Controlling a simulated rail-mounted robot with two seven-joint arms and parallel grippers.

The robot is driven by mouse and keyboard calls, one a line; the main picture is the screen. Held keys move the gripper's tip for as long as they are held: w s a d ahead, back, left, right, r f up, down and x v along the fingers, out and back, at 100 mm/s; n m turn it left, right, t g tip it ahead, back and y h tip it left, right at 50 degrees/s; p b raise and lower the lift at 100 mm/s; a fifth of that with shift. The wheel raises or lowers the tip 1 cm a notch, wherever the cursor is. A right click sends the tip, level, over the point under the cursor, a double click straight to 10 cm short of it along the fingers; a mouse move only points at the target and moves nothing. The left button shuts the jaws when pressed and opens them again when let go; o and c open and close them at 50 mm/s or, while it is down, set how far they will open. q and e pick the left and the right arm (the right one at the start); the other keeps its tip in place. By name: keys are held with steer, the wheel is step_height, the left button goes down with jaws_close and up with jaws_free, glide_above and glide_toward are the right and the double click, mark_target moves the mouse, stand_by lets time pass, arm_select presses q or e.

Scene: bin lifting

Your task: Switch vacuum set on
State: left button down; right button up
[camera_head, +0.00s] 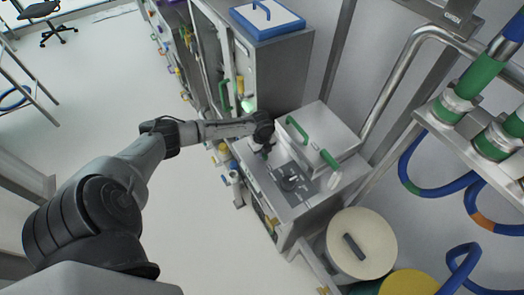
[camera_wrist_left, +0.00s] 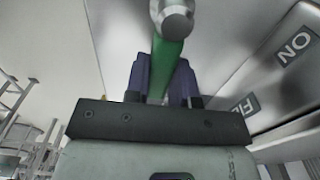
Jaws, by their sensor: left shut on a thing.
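My left arm reaches across the head view to a steel unit (camera_head: 262,190), with my left gripper (camera_head: 262,148) at its back left corner. In the left wrist view, the dark fingers of my left gripper (camera_wrist_left: 163,78) are shut on a green handle (camera_wrist_left: 168,62) with a round metal end. The gripped handle is hidden behind my wrist in the head view. A label reading "ON" (camera_wrist_left: 295,47) and a partly hidden label starting with "FI" (camera_wrist_left: 238,107) are on a grey panel to the right. Which part is the vacuum set, I cannot tell. My right gripper is not in view.
A steel box (camera_head: 325,133) with green handles stands beside the gripper. A tall cabinet (camera_head: 270,70) carries a blue-rimmed white lid (camera_head: 266,17). A round cream lid (camera_head: 375,243) is in front. Blue hoses (camera_head: 430,190) hang at right.

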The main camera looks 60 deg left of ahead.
arm_select(q)
steer(key=shift+w, duration=0.1)
steer(key=n+p, duration=0.1)
steer(key=w+n+p, duration=0.1)
steer(key=n, duration=0.1)
steer(key=shift+r, duration=0.2)
steer(key=w+n+p, duration=0.1)
steer(key=n, duration=0.1)
steer(key=w+a+n+p, duration=0.1)
steer(key=n, duration=0.1)
steer(key=shift+f, duration=0.1)
steer(key=n, duration=0.2)
steer(key=w+a+n+p, duration=0.1)
steer(key=n, duration=0.2)
steer(key=shift+w+a+n+p, duration=0.15)
steer(key=shift+a+n+p, duration=0.25)
steer(key=n, duration=0.1)
steer(key=a+n, duration=0.1)
steer(key=n, duration=0.1)
steer(key=shift+w+a+p, duration=0.15)
steer(key=shift+w+p, duration=0.05)
steer(key=shift+p, duration=0.1)
steer(key=shift+a+n, duration=0.45)
steer(key=shift+n, duration=0.65)
steer(key=shift+f, duration=0.1)
steer(key=c, duration=1)
jaws_free()
steer(key=shift+o, duration=0.2)
